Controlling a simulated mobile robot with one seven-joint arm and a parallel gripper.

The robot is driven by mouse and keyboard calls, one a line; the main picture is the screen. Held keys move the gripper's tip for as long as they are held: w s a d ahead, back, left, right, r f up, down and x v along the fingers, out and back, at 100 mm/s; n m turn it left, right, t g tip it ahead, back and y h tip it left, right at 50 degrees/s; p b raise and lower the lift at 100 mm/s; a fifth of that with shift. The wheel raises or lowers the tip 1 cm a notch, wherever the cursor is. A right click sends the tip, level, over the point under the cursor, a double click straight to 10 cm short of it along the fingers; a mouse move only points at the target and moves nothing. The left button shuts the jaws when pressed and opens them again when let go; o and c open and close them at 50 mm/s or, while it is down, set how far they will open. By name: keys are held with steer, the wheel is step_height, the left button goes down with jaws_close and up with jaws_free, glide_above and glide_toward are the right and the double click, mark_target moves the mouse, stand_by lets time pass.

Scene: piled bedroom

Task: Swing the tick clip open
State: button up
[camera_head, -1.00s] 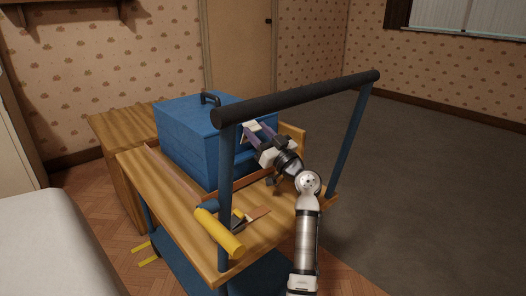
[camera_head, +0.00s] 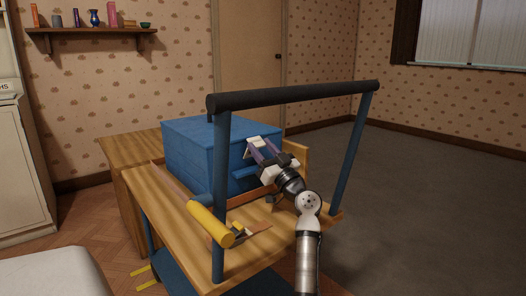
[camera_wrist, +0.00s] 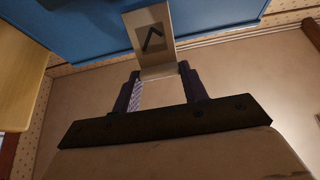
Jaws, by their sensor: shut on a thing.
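The tick clip (camera_wrist: 151,38) is a pale beige plate with a dark tick mark, on the front of the blue box (camera_head: 190,152). It shows small in the head view (camera_head: 254,145) near the box's upper front edge. In the wrist view its lower end lies between the fingers of my gripper (camera_wrist: 160,74). My gripper (camera_head: 263,151) is shut on that end, its arm reaching in from the lower right.
The box stands on a wooden cart top (camera_head: 160,206). The cart's dark handle bar (camera_head: 295,94) and blue posts stand close around my arm. A yellow-handled tool (camera_head: 211,224) lies at the cart's near side. Open floor (camera_head: 430,200) lies to the right.

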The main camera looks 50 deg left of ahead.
steer(key=o, duration=1.4)
step_height(320, 180, up, 20)
steer(key=p, duration=0.5)
